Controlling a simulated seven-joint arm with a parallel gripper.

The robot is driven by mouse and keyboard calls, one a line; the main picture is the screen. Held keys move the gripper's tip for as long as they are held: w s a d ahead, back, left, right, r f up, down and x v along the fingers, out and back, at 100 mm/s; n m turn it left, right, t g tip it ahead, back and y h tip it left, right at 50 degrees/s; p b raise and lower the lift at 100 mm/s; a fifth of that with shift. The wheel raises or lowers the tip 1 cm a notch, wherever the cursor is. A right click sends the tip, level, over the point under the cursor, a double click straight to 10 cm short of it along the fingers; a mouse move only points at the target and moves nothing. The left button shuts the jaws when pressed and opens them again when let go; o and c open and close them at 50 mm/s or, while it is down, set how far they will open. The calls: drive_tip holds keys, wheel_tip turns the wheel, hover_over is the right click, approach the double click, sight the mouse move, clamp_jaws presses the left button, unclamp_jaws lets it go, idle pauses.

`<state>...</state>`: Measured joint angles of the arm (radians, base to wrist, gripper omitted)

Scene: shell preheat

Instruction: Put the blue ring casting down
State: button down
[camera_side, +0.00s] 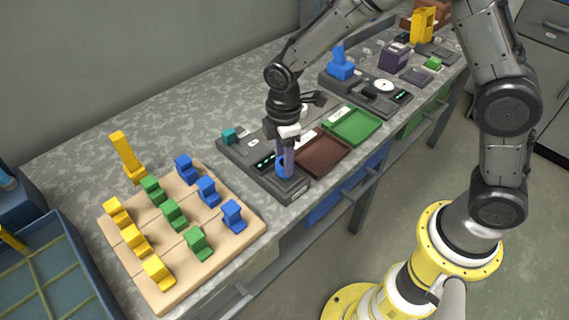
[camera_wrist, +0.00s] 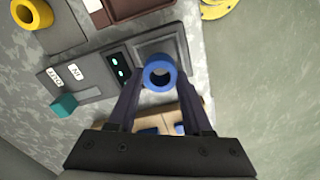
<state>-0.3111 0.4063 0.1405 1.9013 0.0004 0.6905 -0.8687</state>
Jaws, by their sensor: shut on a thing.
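The blue ring casting (camera_wrist: 160,72) is round with a hole through it. It sits between the two fingertips of my gripper (camera_wrist: 158,80), which is shut on it. In the side view the blue ring (camera_side: 281,163) is mostly hidden by the fingers of my gripper (camera_side: 286,172). The gripper points down over the near end of a dark grey device (camera_side: 240,160), at its square grey plate (camera_wrist: 150,47). I cannot tell whether the ring touches the plate.
A wooden board (camera_side: 160,287) with yellow, green and blue blocks lies at the left. A brown tray (camera_side: 325,158) and a green tray (camera_side: 362,127) are to the right. A teal block (camera_side: 229,136) is on the device's far end. A yellow post (camera_side: 125,157) stands behind the board.

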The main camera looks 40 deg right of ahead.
drive_tip(key=shift+s+f, duration=0.1)
drive_tip(key=shift+f, duration=1.05)
drive_tip(key=shift+f, duration=0.2)
drive_tip(key=shift+c, duration=1.6)
unclamp_jaws()
drive_tip(key=shift+r, duration=0.1)
drive_tip(key=s+d+r+m+t, duration=0.1)
drive_tip(key=s+d+r+m, duration=0.1)
drive_tip(key=r, duration=0.7)
drive_tip(key=s+d+r+m+t, duration=0.1)
drive_tip(key=s+d+r+m, duration=0.15)
drive_tip(key=r, duration=0.65)
drive_tip(key=s+d+r+m+t, duration=0.1)
drive_tip(key=s+d+m, duration=0.3)
drive_tip(key=s, duration=0.4)
drive_tip(key=s+d+r+m+t, duration=0.2)
drive_tip(key=s+m, duration=0.3)
drive_tip(key=s, duration=0.4)
drive_tip(key=shift+d+t, duration=0.3)
drive_tip(key=shift+d, duration=0.6)
